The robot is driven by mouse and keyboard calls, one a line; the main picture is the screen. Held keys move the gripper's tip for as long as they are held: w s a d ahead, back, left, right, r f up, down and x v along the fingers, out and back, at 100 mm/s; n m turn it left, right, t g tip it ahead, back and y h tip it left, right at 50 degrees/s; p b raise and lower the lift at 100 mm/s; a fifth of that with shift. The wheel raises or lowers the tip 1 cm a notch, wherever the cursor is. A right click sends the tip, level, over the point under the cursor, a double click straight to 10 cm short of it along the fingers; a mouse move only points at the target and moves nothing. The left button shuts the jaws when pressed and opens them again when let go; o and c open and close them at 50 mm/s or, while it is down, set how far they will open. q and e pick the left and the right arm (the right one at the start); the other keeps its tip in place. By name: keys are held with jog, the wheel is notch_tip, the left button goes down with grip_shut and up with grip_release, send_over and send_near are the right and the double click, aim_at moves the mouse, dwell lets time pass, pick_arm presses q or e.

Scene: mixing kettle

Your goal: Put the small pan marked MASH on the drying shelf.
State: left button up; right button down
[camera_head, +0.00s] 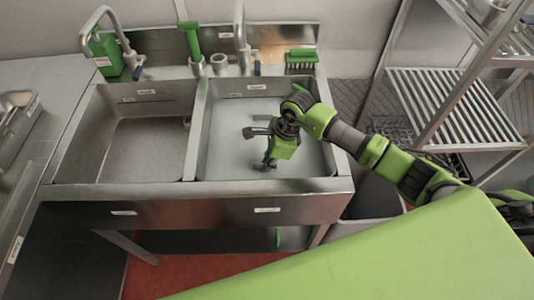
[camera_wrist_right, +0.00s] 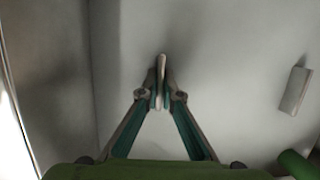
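My right gripper (camera_head: 266,163) reaches down into the right sink basin (camera_head: 225,168), over a flat pale grey surface. In the right wrist view its fingertips (camera_wrist_right: 162,98) are close together on a thin pale strip (camera_wrist_right: 161,72) standing between them. I cannot tell whether this strip is part of a pan. No pan marked MASH can be made out, and the small labels are too blurred to read. The drying shelf (camera_head: 455,105) is a slatted metal rack at the right. My left gripper is not in view.
The left basin (camera_head: 140,150) looks empty. Taps, a green bottle (camera_head: 107,55), a green-handled tool (camera_head: 192,40) and a green brush (camera_head: 301,58) line the sink's back. A metal container (camera_head: 18,125) is on the left counter. A grey bin (camera_head: 372,198) stands beside the sink.

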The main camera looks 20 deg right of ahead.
jog(key=shift+r, duration=0.15)
jog(key=shift+w+r+p, duration=0.1)
jog(key=shift+r+p, duration=1.15)
jog(key=shift+r, duration=0.5)
notch_tip(320, 180, up, 8)
jog(key=p, duration=0.5)
jog(key=shift+r, duration=0.3)
